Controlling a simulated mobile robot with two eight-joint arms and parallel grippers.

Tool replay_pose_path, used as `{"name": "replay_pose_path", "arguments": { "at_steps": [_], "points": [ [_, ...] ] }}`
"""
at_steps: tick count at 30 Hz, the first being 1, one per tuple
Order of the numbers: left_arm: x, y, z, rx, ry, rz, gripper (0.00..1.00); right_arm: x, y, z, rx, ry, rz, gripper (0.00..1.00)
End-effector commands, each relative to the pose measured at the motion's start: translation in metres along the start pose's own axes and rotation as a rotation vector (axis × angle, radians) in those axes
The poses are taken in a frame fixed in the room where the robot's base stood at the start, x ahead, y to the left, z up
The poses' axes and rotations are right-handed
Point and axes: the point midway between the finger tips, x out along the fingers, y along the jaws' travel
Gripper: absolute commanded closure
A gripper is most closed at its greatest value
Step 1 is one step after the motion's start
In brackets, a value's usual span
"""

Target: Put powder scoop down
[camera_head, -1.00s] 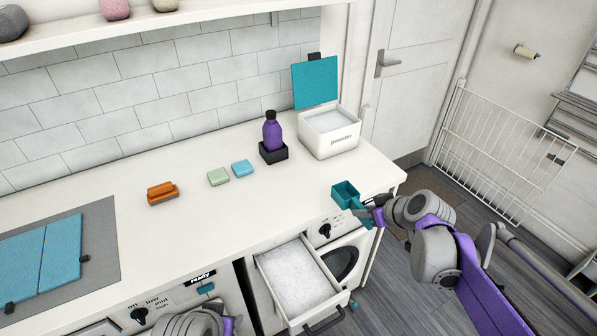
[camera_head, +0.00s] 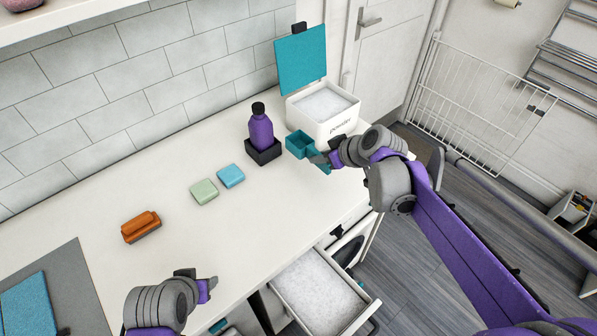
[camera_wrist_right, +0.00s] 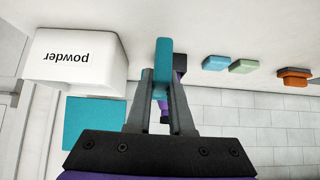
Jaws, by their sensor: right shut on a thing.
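The teal powder scoop (camera_head: 300,143) is in my right gripper (camera_head: 325,160), beside the front left of the powder box (camera_head: 325,128), over the counter. I cannot tell whether it touches the counter. In the right wrist view the gripper (camera_wrist_right: 162,92) is shut on the scoop's teal handle (camera_wrist_right: 163,62). The powder box is white with its teal lid (camera_head: 301,60) raised and white powder inside; it also shows upside down in the right wrist view (camera_wrist_right: 75,58). My left gripper (camera_head: 207,285) is empty near the counter's front edge; its fingers are too small to judge.
A purple bottle (camera_head: 261,132) stands in a black holder left of the box. Blue (camera_head: 231,176) and green (camera_head: 204,192) blocks and an orange brush (camera_head: 141,227) lie on the counter (camera_head: 230,245). An open drawer (camera_head: 367,310) with white powder juts out in front.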

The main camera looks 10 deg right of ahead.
Motion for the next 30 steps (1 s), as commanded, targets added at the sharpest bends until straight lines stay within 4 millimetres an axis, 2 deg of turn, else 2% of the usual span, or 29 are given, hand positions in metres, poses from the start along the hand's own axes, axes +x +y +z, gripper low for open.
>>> {"name": "replay_pose_path", "arguments": {
  "at_steps": [4,10,22,30],
  "points": [
    [0.002,0.0,0.002,0.0,-0.002,0.0,0.5,0.007,0.0,0.007,0.0,-0.001,0.0,1.0],
    [0.006,0.0,0.007,0.0,-0.006,0.0,0.5,0.034,0.0,0.035,0.001,-0.001,0.0,1.0],
    [0.01,0.0,0.012,0.0,-0.011,0.0,0.5,0.067,0.0,0.068,0.001,-0.001,0.0,1.0],
    [0.01,0.0,0.012,0.0,-0.011,0.0,0.5,0.07,0.0,0.072,0.0,0.0,0.0,1.0]
  ]
}}
